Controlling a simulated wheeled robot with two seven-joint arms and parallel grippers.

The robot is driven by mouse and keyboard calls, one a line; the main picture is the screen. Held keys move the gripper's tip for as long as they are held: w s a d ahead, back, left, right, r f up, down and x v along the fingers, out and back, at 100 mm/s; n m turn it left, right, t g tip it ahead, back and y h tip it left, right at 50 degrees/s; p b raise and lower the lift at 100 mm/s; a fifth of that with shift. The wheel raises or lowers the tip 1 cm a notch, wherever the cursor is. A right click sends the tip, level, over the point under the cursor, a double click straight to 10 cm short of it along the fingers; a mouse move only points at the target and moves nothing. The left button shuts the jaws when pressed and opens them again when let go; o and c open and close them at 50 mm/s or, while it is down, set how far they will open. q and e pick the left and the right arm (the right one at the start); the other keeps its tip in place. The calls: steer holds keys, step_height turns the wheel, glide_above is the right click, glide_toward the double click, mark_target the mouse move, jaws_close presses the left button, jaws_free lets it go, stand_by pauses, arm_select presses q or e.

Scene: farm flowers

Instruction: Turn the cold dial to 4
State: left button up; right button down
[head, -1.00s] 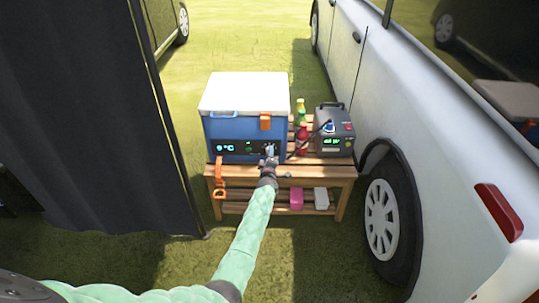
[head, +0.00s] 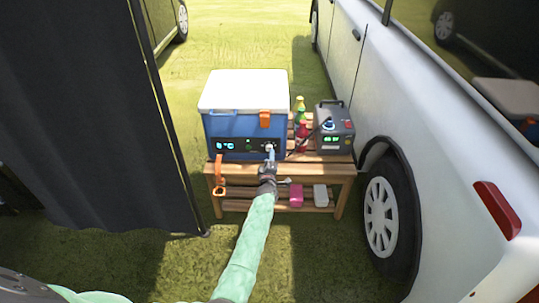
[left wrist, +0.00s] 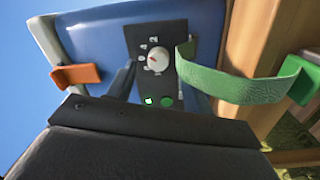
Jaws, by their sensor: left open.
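The cold dial (left wrist: 159,57) is a round white knob with a small red mark, on a black panel (left wrist: 140,38) with white numbers; a 2 and a 4 show beside it. The red mark is too small to read against the numbers. The panel is on the front of a blue cooler (head: 232,126) with a white lid; the dial also shows in the head view (head: 269,147). My left gripper (head: 269,160) is open in front of the dial, close below it in the head view. Contact cannot be told. My right gripper is out of view.
The cooler stands on a slatted wooden bench (head: 325,170). A grey power unit (head: 334,128) and red and green bottles (head: 301,125) stand to its right. An orange latch (left wrist: 77,75) and a green band (left wrist: 235,86) flank the panel. A white van (head: 440,130) borders the right.

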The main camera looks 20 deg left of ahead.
arm_select(q)
steer(key=shift+v, duration=1.7)
